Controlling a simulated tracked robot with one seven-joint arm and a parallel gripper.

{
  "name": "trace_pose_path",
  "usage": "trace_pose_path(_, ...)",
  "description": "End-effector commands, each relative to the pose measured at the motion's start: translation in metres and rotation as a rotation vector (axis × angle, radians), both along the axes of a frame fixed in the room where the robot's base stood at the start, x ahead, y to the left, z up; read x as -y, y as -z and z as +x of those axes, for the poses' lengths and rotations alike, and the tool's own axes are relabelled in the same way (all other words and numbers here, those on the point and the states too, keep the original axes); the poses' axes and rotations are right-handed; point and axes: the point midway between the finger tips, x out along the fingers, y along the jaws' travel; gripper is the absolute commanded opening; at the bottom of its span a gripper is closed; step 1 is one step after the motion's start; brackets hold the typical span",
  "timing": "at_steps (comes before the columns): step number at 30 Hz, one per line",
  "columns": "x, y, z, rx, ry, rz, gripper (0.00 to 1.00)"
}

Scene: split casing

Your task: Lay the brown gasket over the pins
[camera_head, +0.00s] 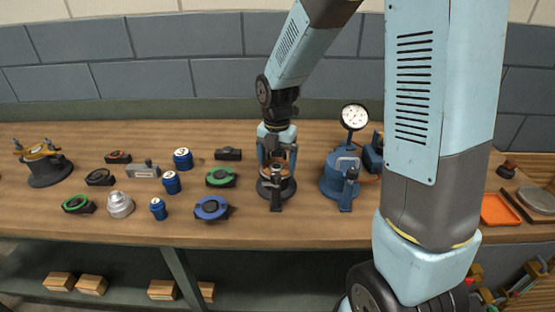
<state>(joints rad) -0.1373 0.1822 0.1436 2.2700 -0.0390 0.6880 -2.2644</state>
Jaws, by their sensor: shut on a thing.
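My gripper (277,163) points straight down in the middle of the bench, in the head view. It is shut on the brown gasket (272,171), a thin ring that shows between and below the fingers. The gasket is directly above a dark round casing base (266,190), which stands on the bench. Upright pins seem to rise from the base close to the fingers. The fingers hide part of the ring and pins, and I cannot tell whether the gasket touches the base or is around the pins.
A blue device with a dial gauge (354,117) stands close on the right. Left of the gripper are a green-ringed part (220,177), a blue-ringed part (211,208) and several blue cans (172,183). A dark fixture (48,172) stands far left; an orange tray (499,210) lies right.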

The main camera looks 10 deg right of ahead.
Motion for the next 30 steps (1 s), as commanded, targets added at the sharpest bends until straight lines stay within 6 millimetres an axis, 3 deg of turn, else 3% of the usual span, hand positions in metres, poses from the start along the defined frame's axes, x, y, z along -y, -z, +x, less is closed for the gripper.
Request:
trace_pose_path(7, 0.000, 0.000, 0.000, 0.000, 0.000, 0.000, 0.59)
trace_pose_path(8, 0.000, 0.000, 0.000, 0.000, 0.000, 0.000, 0.90)
trace_pose_path(11, 0.000, 0.000, 0.000, 0.000, 0.000, 0.000, 1.00)
trace_pose_path(20, 0.001, -0.002, 0.000, 0.001, 0.001, -0.001, 1.00)
trace_pose_path(30, 0.001, -0.024, 0.000, 0.001, 0.001, 0.000, 1.00)
